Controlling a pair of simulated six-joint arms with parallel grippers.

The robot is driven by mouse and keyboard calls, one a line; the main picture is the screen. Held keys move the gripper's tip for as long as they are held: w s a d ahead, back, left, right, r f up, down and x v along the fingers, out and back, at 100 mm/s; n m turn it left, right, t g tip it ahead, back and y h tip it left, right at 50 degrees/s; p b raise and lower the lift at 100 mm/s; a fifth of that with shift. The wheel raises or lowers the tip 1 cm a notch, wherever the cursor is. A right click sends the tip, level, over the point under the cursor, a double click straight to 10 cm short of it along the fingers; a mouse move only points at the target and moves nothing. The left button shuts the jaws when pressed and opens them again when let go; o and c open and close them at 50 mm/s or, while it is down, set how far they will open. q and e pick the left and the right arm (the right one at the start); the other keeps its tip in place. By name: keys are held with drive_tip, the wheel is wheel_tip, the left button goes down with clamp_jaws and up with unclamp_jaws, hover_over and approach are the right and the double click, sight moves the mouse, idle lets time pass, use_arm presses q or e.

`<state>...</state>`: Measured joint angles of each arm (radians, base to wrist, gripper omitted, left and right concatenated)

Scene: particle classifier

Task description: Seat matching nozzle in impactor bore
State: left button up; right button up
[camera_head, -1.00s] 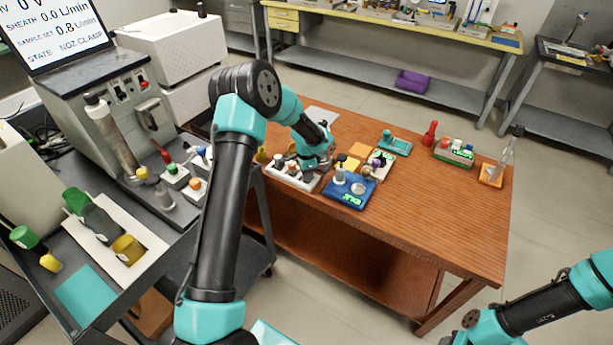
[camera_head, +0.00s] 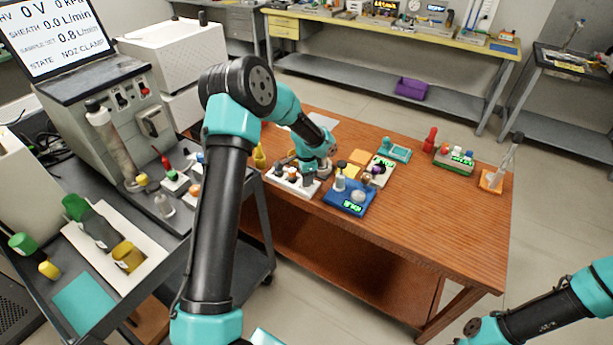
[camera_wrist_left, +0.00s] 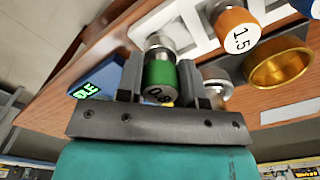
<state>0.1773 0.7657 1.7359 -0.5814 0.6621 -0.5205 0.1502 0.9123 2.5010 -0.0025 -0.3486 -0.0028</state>
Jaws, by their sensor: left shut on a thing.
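My left gripper (camera_head: 303,177) is over the white nozzle rack (camera_head: 281,180) on the wooden table. In the left wrist view, its two fingers (camera_wrist_left: 160,88) are shut on a green-banded nozzle (camera_wrist_left: 160,75) with a metal end and a label that seems to read 0.8. The nozzle's metal end points at the rack (camera_wrist_left: 188,30); I cannot tell whether it still sits in its hole. An orange nozzle (camera_wrist_left: 236,30) marked 1.5 stands in the rack beside it. I cannot single out the impactor bore. My right arm enters at the lower right; its gripper is out of view.
A blue device (camera_head: 343,203) with a lit display stands right of the rack and also shows in the left wrist view (camera_wrist_left: 98,88). A gold cup (camera_wrist_left: 280,68) is at the right there. The instrument screen (camera_head: 55,35) reads NOZ CLAMP. The table's front right is clear.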

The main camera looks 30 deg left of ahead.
use_arm(q)
drive_tip(key=s+d+r, duration=0.1)
drive_tip(key=s+d, duration=0.6)
drive_tip(key=s, duration=0.5)
drive_tip(key=shift+d+r, duration=0.2)
drive_tip(key=shift+s, duration=0.1)
